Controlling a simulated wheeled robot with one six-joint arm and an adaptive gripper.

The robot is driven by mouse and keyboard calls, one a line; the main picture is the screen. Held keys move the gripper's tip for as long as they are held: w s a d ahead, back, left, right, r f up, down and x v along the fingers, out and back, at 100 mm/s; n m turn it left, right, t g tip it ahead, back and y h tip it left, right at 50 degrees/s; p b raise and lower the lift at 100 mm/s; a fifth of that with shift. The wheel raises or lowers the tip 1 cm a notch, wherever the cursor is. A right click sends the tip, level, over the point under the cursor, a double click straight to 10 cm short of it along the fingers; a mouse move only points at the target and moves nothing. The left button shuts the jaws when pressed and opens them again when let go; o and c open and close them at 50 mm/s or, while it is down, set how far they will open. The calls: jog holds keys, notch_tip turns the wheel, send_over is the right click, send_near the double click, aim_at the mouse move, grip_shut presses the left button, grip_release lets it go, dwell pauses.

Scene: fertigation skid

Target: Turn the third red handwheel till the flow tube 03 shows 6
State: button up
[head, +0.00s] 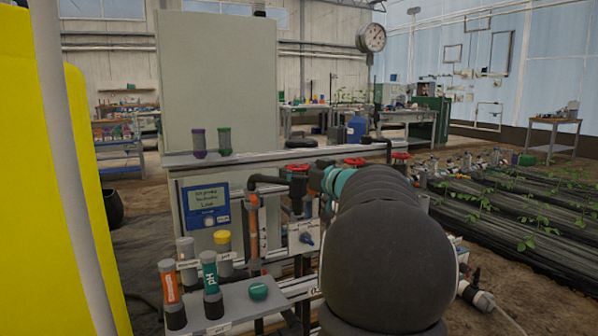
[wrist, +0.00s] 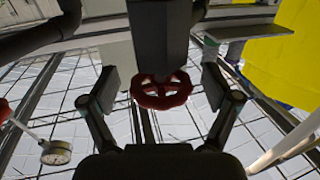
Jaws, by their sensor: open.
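Red handwheels stand in a row on the skid in the head view: a left one (head: 298,167), a middle one (head: 355,161) and a right one (head: 400,155). My arm covers part of the row. In the wrist view, a red spoked handwheel (wrist: 160,90) lies between the spread fingers of my open gripper (wrist: 161,84), with space visible on both sides. I cannot tell which of the row it is. Another red handwheel (wrist: 4,111) shows at the left edge. My gripper's fingers are hidden in the head view. No flow tube 03 reading is legible.
A blue-framed display (head: 207,205) and a grey cabinet (head: 217,82) stand left of my arm. A small shelf (head: 240,303) holds capped bottles. A pressure gauge (head: 371,38) rises behind. A yellow tank (head: 85,200) fills the left side. Planted rows lie right.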

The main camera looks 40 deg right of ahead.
jog(key=s, duration=1.2)
jog(key=shift+d, duration=0.15)
dwell(0.9)
dwell(0.5)
